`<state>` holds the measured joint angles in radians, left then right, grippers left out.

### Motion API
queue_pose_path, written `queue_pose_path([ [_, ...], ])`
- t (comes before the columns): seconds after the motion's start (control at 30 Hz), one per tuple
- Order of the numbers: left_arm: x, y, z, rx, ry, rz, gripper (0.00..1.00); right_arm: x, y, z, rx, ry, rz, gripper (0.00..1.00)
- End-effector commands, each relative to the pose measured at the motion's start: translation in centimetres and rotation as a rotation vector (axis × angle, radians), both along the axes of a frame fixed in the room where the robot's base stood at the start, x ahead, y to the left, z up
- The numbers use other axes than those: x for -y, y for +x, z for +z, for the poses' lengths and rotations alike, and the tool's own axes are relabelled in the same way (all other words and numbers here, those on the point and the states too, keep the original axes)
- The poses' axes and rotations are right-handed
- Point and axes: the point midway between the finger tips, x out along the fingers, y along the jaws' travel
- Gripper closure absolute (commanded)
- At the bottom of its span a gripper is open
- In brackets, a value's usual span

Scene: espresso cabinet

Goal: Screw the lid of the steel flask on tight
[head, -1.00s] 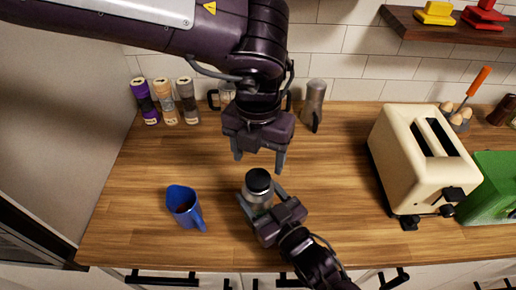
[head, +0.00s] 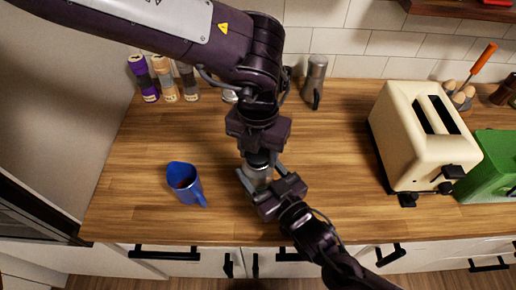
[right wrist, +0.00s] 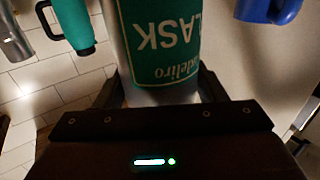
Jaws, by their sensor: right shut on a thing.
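The steel flask (head: 258,178) stands upright on the wooden counter, left of the toaster. My right gripper (head: 259,186) is shut around its body from the front right. In the right wrist view the flask's green label (right wrist: 165,40) shows between the fingers (right wrist: 160,90), its lettering upside down. My left gripper (head: 258,155) points straight down from above, right over the flask's top. The dark lid (head: 258,159) is mostly hidden under it. I cannot tell whether its fingers are open or closed on the lid.
A blue jug (head: 184,183) stands left of the flask. A cream toaster (head: 425,140) and a green box (head: 490,165) are at right. Spice jars (head: 163,78) and a metal pot (head: 315,78) stand along the back wall. The counter between flask and toaster is clear.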

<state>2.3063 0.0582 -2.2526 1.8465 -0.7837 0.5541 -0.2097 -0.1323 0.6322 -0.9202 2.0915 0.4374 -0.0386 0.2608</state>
Motion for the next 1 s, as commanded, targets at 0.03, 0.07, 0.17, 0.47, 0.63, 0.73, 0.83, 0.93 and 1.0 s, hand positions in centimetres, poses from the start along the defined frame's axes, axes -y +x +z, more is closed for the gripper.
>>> queue_pose_path([
  [0.03, -0.03, 0.02, 0.02, 0.0, 0.001, 0.001, 0.62, 0.0, 0.02, 0.14, 0.002, 0.002, 0.0, 1.0],
  [0.07, -0.03, 0.02, 0.02, 0.0, 0.001, 0.001, 0.66, 0.0, 0.02, 0.13, 0.002, 0.002, 0.0, 1.0],
  [0.17, -0.03, 0.03, 0.03, 0.0, 0.001, 0.001, 0.79, 0.0, 0.02, 0.13, 0.002, 0.002, 0.0, 1.0],
  [0.47, -0.07, 0.06, 0.0, 0.0, 0.001, -0.273, 0.79, 0.0, 0.02, 0.13, 0.002, 0.002, 0.0, 1.0],
  [0.63, -0.11, 0.08, -0.05, 0.0, 0.001, -0.645, 0.79, 0.02, 0.03, 0.13, 0.002, 0.002, -0.001, 1.0],
  [0.73, -0.13, 0.1, -0.09, 0.0, 0.002, -0.866, 0.8, 0.02, 0.03, 0.13, 0.002, 0.002, -0.001, 1.0],
  [0.83, -0.14, 0.11, -0.12, 0.0, 0.003, -1.09, 0.79, 0.02, 0.03, 0.13, 0.002, 0.002, -0.001, 1.0],
  [0.93, -0.11, 0.11, -0.15, 0.001, 0.001, -1.232, 0.78, 0.01, 0.02, 0.13, 0.002, 0.002, 0.0, 1.0],
  [1.0, -0.11, 0.11, -0.15, 0.001, 0.001, -1.225, 0.78, 0.0, 0.01, 0.13, 0.002, 0.002, 0.0, 1.0],
])
